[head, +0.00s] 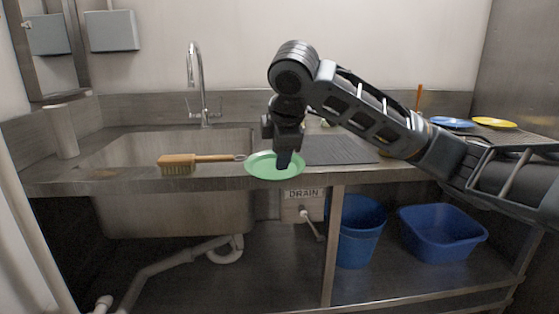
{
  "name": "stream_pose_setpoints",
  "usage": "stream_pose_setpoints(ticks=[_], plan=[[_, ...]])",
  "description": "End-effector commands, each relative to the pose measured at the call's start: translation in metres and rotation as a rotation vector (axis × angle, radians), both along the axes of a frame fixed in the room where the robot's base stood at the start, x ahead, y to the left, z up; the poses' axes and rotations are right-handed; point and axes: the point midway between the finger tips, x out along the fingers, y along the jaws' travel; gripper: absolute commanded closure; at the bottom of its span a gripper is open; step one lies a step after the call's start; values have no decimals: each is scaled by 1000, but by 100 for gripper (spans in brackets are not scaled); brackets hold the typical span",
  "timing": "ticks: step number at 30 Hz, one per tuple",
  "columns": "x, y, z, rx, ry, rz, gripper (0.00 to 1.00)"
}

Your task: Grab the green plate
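The green plate (258,168) is a flat, round plate at the front edge of the steel counter, just right of the sink basin. My gripper (284,165) points down over the right part of the plate, and its dark fingers cover a bit of it. The fingertips overlap the plate in the picture. I cannot tell whether they touch it or grip it, or how far apart they are.
A wooden brush (195,160) lies on the sink's front edge left of the plate. A steel tap (192,85) rises behind the basin. Blue (452,122) and yellow (494,123) plates lie at the right. Below stand a blue bucket (359,235) and a blue tub (440,238).

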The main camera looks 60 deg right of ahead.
Motion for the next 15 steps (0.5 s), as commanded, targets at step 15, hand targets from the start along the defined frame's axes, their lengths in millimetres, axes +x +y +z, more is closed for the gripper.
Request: stream_pose_setpoints(ticks=[15], plan=[[5,12,2,26,-26,15,66]])
